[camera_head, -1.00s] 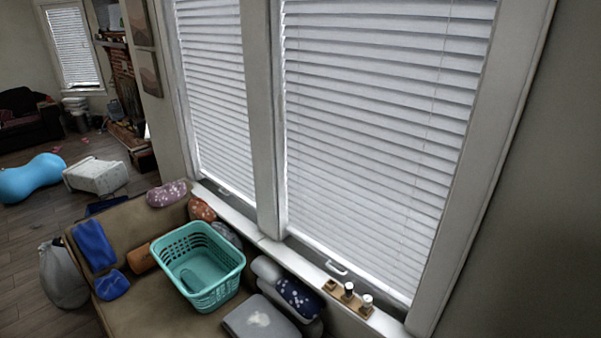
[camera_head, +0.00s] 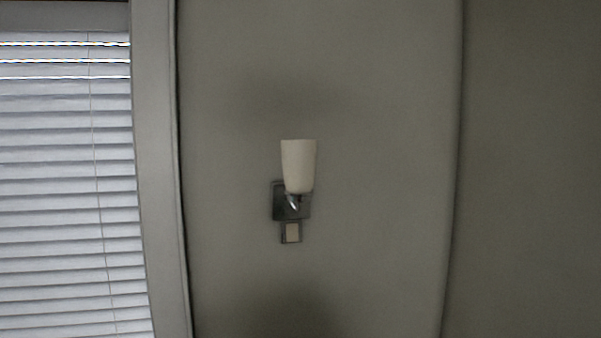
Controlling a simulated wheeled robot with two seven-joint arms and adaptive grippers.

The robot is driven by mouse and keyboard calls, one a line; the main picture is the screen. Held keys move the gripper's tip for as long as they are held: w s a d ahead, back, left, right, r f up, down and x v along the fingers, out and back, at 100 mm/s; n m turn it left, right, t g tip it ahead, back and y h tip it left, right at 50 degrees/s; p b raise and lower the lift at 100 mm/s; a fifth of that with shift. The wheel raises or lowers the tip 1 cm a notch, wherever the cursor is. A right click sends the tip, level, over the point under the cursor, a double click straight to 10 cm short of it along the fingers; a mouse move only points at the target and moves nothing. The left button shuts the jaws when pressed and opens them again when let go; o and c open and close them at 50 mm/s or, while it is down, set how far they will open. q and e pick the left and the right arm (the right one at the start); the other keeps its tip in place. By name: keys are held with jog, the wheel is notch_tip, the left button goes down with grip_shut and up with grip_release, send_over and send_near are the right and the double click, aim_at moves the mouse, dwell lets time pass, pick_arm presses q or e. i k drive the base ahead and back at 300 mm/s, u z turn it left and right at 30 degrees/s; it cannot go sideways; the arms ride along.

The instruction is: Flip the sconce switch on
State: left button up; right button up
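A wall sconce (camera_head: 298,166) with a white, cup-shaped shade hangs near the middle of the head view. Its shade sits on a short arm from a dark metal backplate (camera_head: 279,203). Just below the backplate is a small switch (camera_head: 291,233) with a pale face in a darker frame, fixed to the wall. The picture is too coarse to tell which way the switch is set. The shade looks plain white, with no clear glow on the wall around it. Neither of my grippers is in the view.
A window with closed white blinds (camera_head: 65,200) and a pale frame (camera_head: 160,180) fills the left side. The grey-green wall (camera_head: 380,150) around the sconce is bare, with a vertical corner to its right. No floor or furniture shows.

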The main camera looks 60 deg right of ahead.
aim_at(291, 228)
jog(key=z, duration=1.55)
